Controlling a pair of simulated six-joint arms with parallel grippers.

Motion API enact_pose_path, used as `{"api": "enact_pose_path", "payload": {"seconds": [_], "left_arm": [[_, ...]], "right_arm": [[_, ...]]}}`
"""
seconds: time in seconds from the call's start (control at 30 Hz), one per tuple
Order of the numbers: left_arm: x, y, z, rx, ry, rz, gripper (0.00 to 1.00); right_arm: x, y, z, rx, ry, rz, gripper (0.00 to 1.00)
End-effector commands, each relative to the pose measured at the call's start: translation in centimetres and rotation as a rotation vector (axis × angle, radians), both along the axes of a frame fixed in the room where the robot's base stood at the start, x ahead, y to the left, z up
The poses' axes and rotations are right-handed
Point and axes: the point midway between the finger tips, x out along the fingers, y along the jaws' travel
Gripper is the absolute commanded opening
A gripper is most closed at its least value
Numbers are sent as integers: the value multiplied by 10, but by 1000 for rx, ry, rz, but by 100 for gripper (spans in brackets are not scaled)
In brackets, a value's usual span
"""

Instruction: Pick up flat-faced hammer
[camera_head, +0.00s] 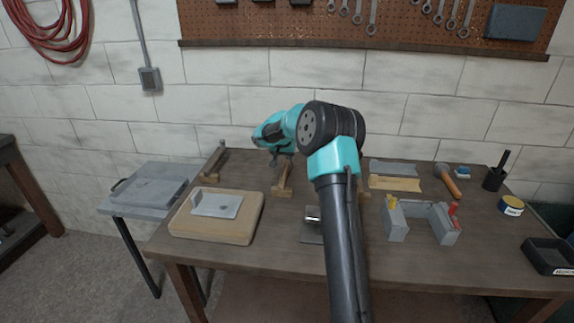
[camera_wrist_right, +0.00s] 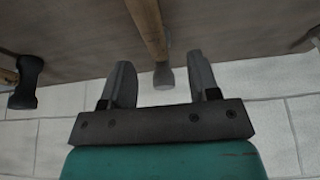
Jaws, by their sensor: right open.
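My right gripper (camera_head: 281,160) is over the back of the bench, pointing down, partly hidden by its own wrist. The right wrist view shows its two fingers (camera_wrist_right: 160,66) open and apart. A hammer with a wooden handle (camera_wrist_right: 147,25) and a small grey head (camera_wrist_right: 164,76) lies in line with the gap between them. Its handle also shows below the gripper in the head view (camera_head: 283,180). A dark-headed hammer (camera_wrist_right: 25,85) is at the left of the wrist view. I cannot tell which hammer is flat-faced. My left gripper is not in view.
Another tool with a wooden handle (camera_head: 212,162) lies at the back left. A beige block with a metal plate (camera_head: 216,204) is front left. A grey vise-like fixture (camera_head: 396,222), an orange-handled tool (camera_head: 448,180) and a black tray (camera_head: 548,256) are on the right.

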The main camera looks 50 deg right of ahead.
Motion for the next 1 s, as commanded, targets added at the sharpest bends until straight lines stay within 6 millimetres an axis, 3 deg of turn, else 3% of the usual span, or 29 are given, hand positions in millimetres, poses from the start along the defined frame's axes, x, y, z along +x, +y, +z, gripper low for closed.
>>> {"api": "enact_pose_path", "payload": {"seconds": [0.17,0.63,1.0], "left_arm": [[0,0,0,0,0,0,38],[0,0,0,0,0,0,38],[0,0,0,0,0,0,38]], "right_arm": [[4,-7,-19,-1,1,0,55],[5,-10,-26,0,0,0,55],[11,-26,-67,0,0,0,55]]}}
